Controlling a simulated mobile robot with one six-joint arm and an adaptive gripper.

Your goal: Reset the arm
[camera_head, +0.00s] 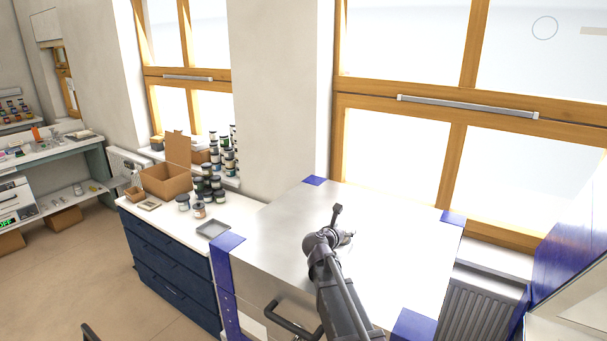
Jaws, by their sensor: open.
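My arm rises from the bottom edge in the head view, in front of and over the kiln. My gripper (341,238) is at its far end, small and dark against the bright metal. Its fingers are hard to make out, but it is open and nothing shows in it. The kiln (278,232) is a large silver metal box with blue corners and a dark bar handle (290,318) on its front. The handle's right end is partly hidden by my arm. I cannot tell the gap between my gripper and the kiln top.
Left of the kiln, a white-topped counter with navy drawers (170,280) holds a grey tray (213,229), an open cardboard box (168,180) and several jars (208,188). Wood-framed windows and a radiator (480,300) are behind. A blue-sided unit (572,245) stands at right. Floor is open at left.

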